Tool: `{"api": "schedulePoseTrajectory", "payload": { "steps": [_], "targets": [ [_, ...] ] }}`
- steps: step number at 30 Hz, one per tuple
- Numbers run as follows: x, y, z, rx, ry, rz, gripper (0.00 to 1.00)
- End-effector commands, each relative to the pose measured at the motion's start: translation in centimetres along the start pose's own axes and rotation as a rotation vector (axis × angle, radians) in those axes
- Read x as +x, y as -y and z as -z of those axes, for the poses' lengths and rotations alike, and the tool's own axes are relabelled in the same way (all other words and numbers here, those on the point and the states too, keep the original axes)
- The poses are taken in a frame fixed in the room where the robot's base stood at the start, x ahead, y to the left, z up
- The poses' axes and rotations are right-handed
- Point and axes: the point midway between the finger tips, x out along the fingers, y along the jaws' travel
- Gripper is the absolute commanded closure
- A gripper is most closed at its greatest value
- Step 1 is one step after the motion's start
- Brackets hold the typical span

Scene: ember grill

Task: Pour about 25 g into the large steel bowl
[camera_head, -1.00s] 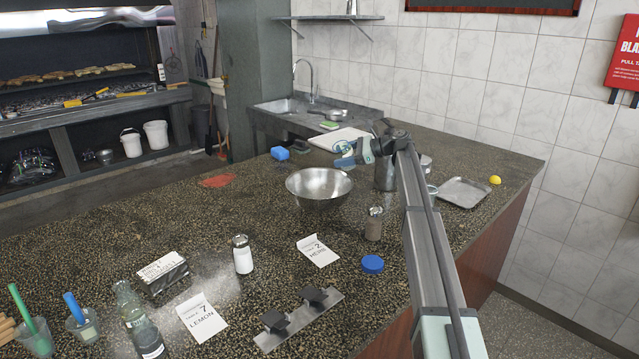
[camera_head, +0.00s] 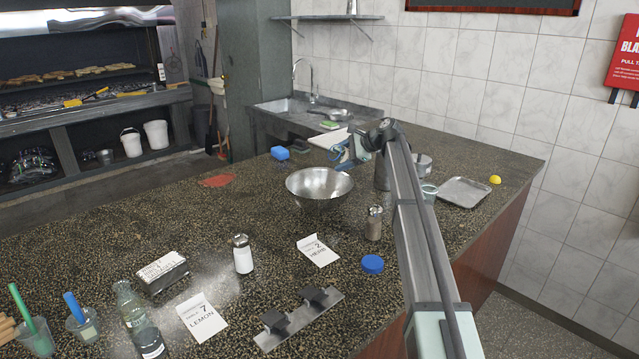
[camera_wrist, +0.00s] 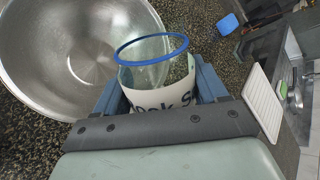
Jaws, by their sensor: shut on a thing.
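The large steel bowl (camera_head: 319,186) stands on the speckled counter and looks empty; it fills the upper left of the wrist view (camera_wrist: 70,50). My gripper (camera_head: 350,152) is shut on a clear jar (camera_wrist: 150,62) with a blue rim and a white label with dark lettering, partly hidden by the fingers. In the wrist view the jar's rim overlaps the bowl's right edge. In the head view the jar is small, behind and right of the bowl, and partly hidden by my gripper. What the jar holds cannot be made out clearly.
A steel canister (camera_head: 382,176) stands right of the bowl, partly behind my arm. A pepper shaker (camera_head: 374,224), a blue lid (camera_head: 372,264) and a salt shaker (camera_head: 242,254) stand in front. A blue sponge (camera_head: 280,153) lies behind.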

Motion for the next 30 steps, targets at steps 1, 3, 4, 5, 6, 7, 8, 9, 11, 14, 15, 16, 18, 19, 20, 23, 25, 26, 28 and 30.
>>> {"api": "schedulePoseTrajectory", "payload": {
  "steps": [1, 3, 4, 5, 6, 7, 8, 9, 11, 14, 15, 16, 18, 19, 20, 23, 25, 26, 28, 30],
  "targets": [
    [0.0, -0.1, -0.1, -0.018, -0.017, 0.000, 0.67],
    [0.1, -0.2, 0.0, -0.043, -0.040, -0.001, 0.67],
    [0.1, -0.2, 0.0, -0.053, -0.051, -0.001, 0.67],
    [0.2, -0.3, 0.1, -0.063, -0.061, 0.000, 0.67],
    [0.2, -0.3, 0.1, -0.079, -0.077, 0.000, 0.67],
    [0.2, -0.3, 0.2, -0.089, -0.087, 0.000, 0.67],
    [0.3, -0.4, 0.2, -0.099, -0.097, 0.000, 0.67],
    [0.3, -0.4, 0.3, -0.113, -0.112, -0.001, 0.67],
    [0.4, -0.5, 0.4, -0.135, -0.133, 0.001, 0.67],
    [0.5, -0.6, 0.5, -0.169, -0.168, 0.001, 0.67],
    [0.5, -0.6, 0.6, -0.184, -0.182, 0.001, 0.67],
    [0.6, -0.6, 0.6, -0.194, -0.193, 0.002, 0.67],
    [0.8, -0.9, 0.4, -0.219, -0.217, 0.001, 0.67],
    [0.9, -1.0, 0.2, -0.231, -0.228, 0.000, 0.67],
    [1.0, -1.2, 0.1, -0.242, -0.238, 0.000, 0.67],
    [1.3, -1.5, -0.3, -0.276, -0.273, 0.000, 0.67],
    [1.5, -1.8, -0.5, -0.301, -0.299, 0.001, 0.67],
    [1.6, -1.9, -0.6, -0.312, -0.309, 0.000, 0.67],
    [1.5, -1.6, -0.7, -0.337, -0.334, 0.001, 0.67],
    [1.4, -1.4, -0.9, -0.361, -0.359, 0.002, 0.67]
  ]
}}
